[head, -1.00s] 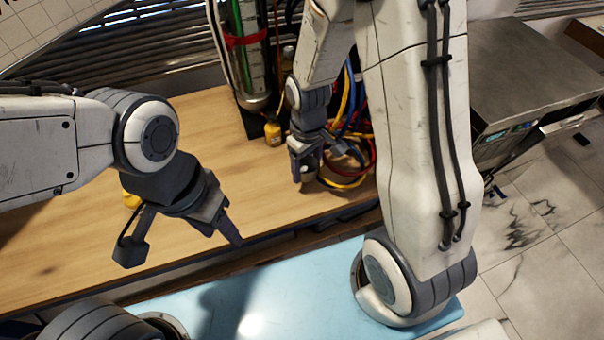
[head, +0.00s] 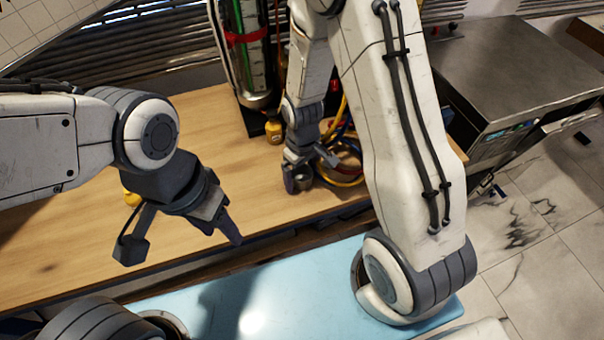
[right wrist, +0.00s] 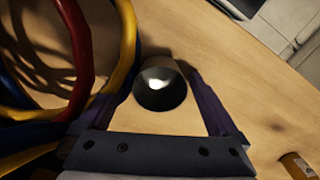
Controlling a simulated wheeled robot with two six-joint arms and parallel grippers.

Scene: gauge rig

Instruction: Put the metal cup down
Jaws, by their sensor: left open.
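The metal cup (right wrist: 160,88) is small, round and shiny with a dark inside. In the right wrist view it sits between the two fingertips of my right gripper (right wrist: 161,76), which close in on its sides. In the head view my right gripper (head: 308,172) points down over the wooden bench, with the cup (head: 303,178) partly hidden between its fingers. I cannot tell whether the cup's base touches the bench. My left gripper (head: 183,245) is open and empty, near the front edge of the bench at left.
Coiled red, yellow and blue hoses (right wrist: 75,70) lie close beside the cup. A steel cabinet (head: 510,65) stands at right.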

